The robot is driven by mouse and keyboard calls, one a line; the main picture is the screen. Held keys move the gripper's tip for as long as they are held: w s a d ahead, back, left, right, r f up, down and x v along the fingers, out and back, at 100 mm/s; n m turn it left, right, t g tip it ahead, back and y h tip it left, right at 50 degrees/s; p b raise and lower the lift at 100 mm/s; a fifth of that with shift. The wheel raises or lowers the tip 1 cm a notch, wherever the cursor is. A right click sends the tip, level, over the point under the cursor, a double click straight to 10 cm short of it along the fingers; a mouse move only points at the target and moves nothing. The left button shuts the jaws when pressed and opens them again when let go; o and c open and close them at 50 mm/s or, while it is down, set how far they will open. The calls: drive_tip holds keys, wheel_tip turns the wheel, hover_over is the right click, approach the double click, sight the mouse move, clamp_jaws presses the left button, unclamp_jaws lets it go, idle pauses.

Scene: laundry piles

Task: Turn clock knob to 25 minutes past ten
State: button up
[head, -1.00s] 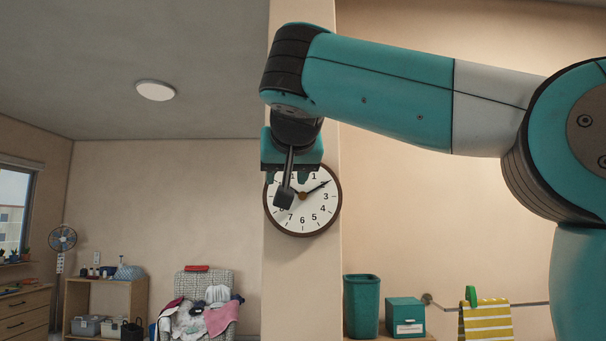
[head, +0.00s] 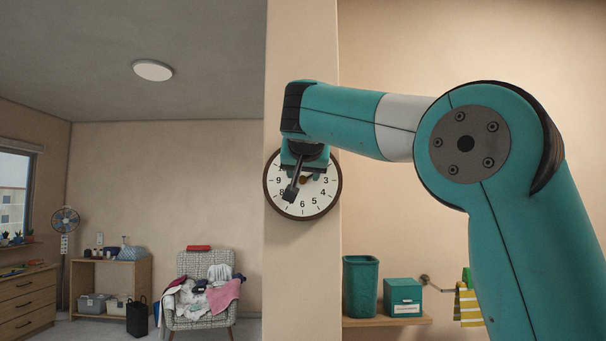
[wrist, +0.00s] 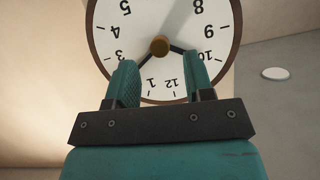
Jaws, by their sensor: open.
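The round white wall clock (head: 313,205) has a dark brown rim and hangs on the pillar. It shows upside down in the wrist view (wrist: 160,18). Its brown centre knob (wrist: 160,46) stands out from the face. One black hand slants from the knob towards 2, the other towards 10; my fingers partly cover both in the wrist view. My gripper (wrist: 158,59) is open and empty, its fingers apart on either side below the knob in the picture. In the head view my gripper (head: 302,172) covers the upper part of the dial. I cannot tell whether anything touches.
A teal bin (head: 360,285) and a teal box (head: 403,296) stand on a wooden shelf (head: 385,321) right of the pillar. A chair piled with laundry (head: 203,296) stands at the back left. The space before the clock looks clear.

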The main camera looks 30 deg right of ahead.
sight(304, 180)
drive_tip(key=shift+x, duration=1.35)
clamp_jaws()
drive_tip(key=shift+f+b, duration=0.15)
drive_tip(key=shift+b, duration=0.2)
drive_tip(key=m+b, duration=0.1)
drive_tip(key=b, duration=0.1)
drive_tip(key=m+t+y+b, duration=0.1)
drive_tip(key=b, duration=0.1)
drive_tip(key=shift+s+d+f, duration=0.1)
drive_tip(key=shift+d+f, duration=0.1)
drive_tip(key=m+t+y+b, duration=0.1)
drive_tip(key=m+b, duration=0.1)
drive_tip(key=m+t+y+b, duration=0.1)
drive_tip(key=m+b, duration=0.1)
drive_tip(key=b, duration=0.1)
drive_tip(key=shift+d+f+b, duration=0.1)
drive_tip(key=shift+d+b, duration=0.05)
drive_tip(key=shift+b, duration=0.2)
drive_tip(key=m+t+b, duration=0.1)
drive_tip(key=m, duration=0.1)
drive_tip(key=m+b, duration=0.1)
drive_tip(key=b, duration=0.1)
drive_tip(key=shift+s+f+m+t+y, duration=0.1)
drive_tip(key=shift+m+t+y, duration=0.3)
drive_tip(key=m+t+b, duration=0.1)
drive_tip(key=m+b, duration=0.1)
drive_tip(key=m, duration=0.1)
drive_tip(key=shift+m+b, duration=0.3)
